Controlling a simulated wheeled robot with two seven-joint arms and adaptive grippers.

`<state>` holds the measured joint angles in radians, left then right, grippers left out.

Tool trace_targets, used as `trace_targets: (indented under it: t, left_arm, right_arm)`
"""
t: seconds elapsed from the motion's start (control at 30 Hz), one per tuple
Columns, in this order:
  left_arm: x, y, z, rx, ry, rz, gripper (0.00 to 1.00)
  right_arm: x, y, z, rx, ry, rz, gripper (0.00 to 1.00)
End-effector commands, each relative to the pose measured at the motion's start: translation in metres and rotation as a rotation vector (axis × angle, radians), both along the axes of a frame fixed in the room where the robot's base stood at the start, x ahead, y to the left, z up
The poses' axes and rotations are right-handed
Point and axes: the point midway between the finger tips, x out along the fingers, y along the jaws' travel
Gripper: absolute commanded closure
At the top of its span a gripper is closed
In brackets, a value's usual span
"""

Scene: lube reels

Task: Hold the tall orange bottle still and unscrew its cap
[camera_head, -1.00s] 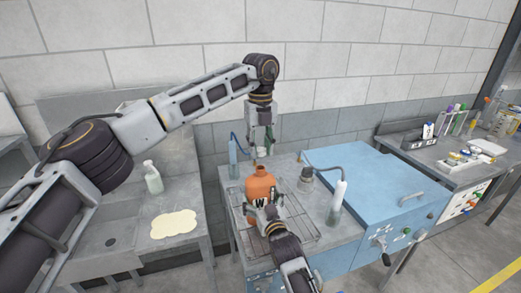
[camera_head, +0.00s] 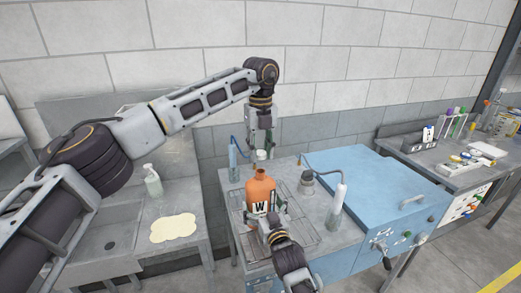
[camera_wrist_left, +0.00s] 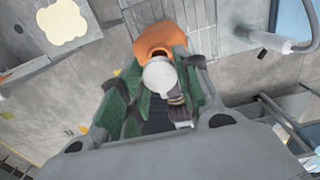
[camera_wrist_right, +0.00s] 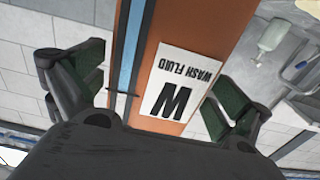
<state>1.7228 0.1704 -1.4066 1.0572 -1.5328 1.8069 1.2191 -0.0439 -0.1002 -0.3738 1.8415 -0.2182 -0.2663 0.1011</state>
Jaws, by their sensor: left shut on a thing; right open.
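The tall orange bottle (camera_head: 260,188) stands upright on a wire rack, its white label showing a large W. My left gripper (camera_head: 261,148) is above the bottle, shut on the white cap (camera_wrist_left: 158,75). The cap appears lifted clear, with a small gap above the bottle's neck. The orange bottle (camera_wrist_left: 160,40) shows beyond the cap in the left wrist view. My right gripper (camera_head: 270,222) is open in front of the bottle's lower part. In the right wrist view its green-padded fingers stand well apart on either side of the bottle, whose label (camera_wrist_right: 178,85) reads WASH FLUID.
The wire rack (camera_head: 305,236) lies on the grey bench. A bottle with a bent tube (camera_head: 338,205) and a grey-lidded jar (camera_head: 307,183) stand to the right, beside a blue machine (camera_head: 370,185). A blue-tubed bottle (camera_head: 234,160) stands behind left.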

Motion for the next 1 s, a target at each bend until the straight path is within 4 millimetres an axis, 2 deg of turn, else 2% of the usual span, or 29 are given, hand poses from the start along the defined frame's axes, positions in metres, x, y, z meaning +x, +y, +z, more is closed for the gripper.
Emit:
trace_targets:
  t: [1.0]
  left_arm:
    - [0.0,0.0,0.0,0.0,0.0,0.0,0.96]
  right_arm:
    - [-0.085,-0.027,-0.001,-0.001,0.002,0.0,0.0]
